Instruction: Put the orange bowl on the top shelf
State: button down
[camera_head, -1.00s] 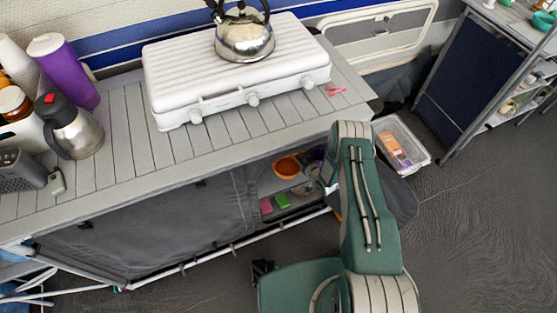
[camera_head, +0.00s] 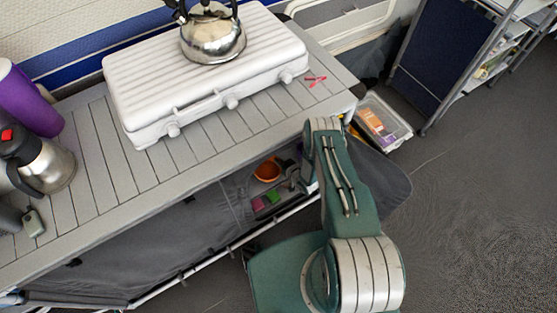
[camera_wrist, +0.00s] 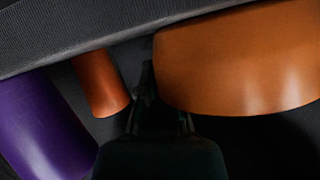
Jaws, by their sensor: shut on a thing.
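The orange bowl (camera_head: 266,171) shows in the head view inside the open part of the low cabinet under the counter. In the wrist view the bowl (camera_wrist: 240,62) fills the upper right, very close. My gripper (camera_wrist: 150,78) is dark and shut at the bowl's left edge; the exact contact is partly hidden in shadow. In the head view my arm reaches down into the cabinet opening and my fingertips are hard to make out. The cabinet's inner shelf levels are mostly hidden by the counter and cloth.
In the wrist view a purple cup (camera_wrist: 40,125) and a smaller orange-brown object (camera_wrist: 99,82) lie left of my gripper. Pink (camera_head: 258,203) and green (camera_head: 272,195) items sit lower in the cabinet. A clear bin (camera_head: 383,122) and an open rack (camera_head: 490,70) stand right.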

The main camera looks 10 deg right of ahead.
jog(key=c, duration=0.8)
grip_release()
jog(key=shift+a, duration=0.1)
jog(key=shift+r, duration=0.1)
jog(key=v, duration=1.2)
